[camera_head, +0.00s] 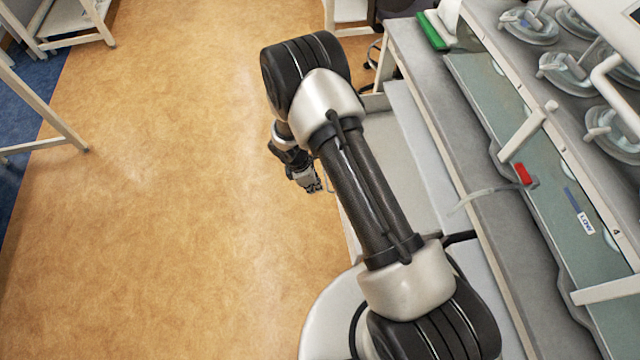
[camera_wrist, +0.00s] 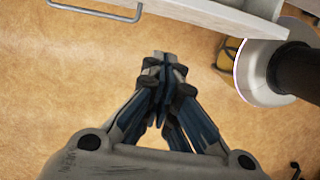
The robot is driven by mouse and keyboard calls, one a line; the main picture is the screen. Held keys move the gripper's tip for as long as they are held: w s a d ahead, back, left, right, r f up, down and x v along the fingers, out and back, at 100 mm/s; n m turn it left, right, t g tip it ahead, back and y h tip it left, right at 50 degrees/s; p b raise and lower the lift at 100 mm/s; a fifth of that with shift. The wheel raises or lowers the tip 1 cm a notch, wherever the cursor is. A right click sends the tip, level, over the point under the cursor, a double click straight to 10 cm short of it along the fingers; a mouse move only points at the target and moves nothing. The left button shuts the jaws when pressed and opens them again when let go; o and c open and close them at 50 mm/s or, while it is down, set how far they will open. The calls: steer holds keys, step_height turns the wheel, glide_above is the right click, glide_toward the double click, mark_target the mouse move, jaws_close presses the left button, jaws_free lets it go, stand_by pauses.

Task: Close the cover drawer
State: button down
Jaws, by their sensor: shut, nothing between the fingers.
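A white drawer under the bench, which I take to be the cover drawer, stands pulled out in the head view (camera_head: 408,165); my arm hides part of it. In the wrist view its pale front edge (camera_wrist: 205,14) crosses the top, with a grey bar handle (camera_wrist: 88,11) on it. My gripper (camera_head: 314,187) is in front of the drawer, over the floor side, close to its front. In the wrist view my gripper (camera_wrist: 165,62) is shut and empty, its fingertips pointing toward the drawer front. A gap shows between fingertips and drawer front in that view.
The grey bench (camera_head: 455,150) runs along the right with a green-and-white box (camera_head: 433,30), a red-ended piece (camera_head: 524,174) and several clear dishes behind. Open tan floor (camera_head: 180,180) lies left. White table frames (camera_head: 75,30) stand at upper left.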

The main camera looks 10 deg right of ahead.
steer(key=d+f+b, duration=0.3)
steer(key=d+f, duration=0.3)
steer(key=f, duration=0.2)
steer(key=shift+b, duration=0.4)
steer(key=shift+d, duration=0.1)
